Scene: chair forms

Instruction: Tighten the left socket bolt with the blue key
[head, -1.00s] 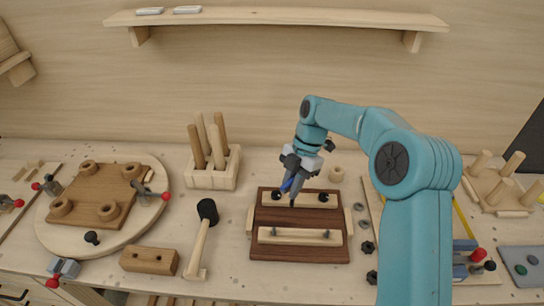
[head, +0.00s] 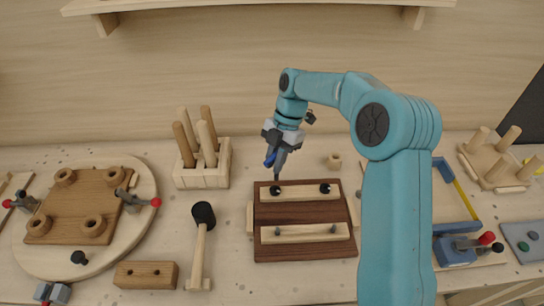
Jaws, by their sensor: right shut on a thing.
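A dark brown board (head: 305,216) lies on the bench with two pale wooden strips across it. The back strip (head: 300,191) carries two black socket bolts, the left one (head: 276,190) and the right one (head: 325,188). My right gripper (head: 273,157) is shut on the blue key (head: 270,159), just above and behind the left socket bolt in the picture. Its dark tip ends a little above that bolt and seems apart from it. The jaws hide part of the key. My left gripper is not in view.
A mallet (head: 201,240) lies left of the board, with a block of upright dowels (head: 203,170) behind it. A round board with clamps (head: 140,215) is at the left. A blue clamp (head: 457,249) stands right of my arm.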

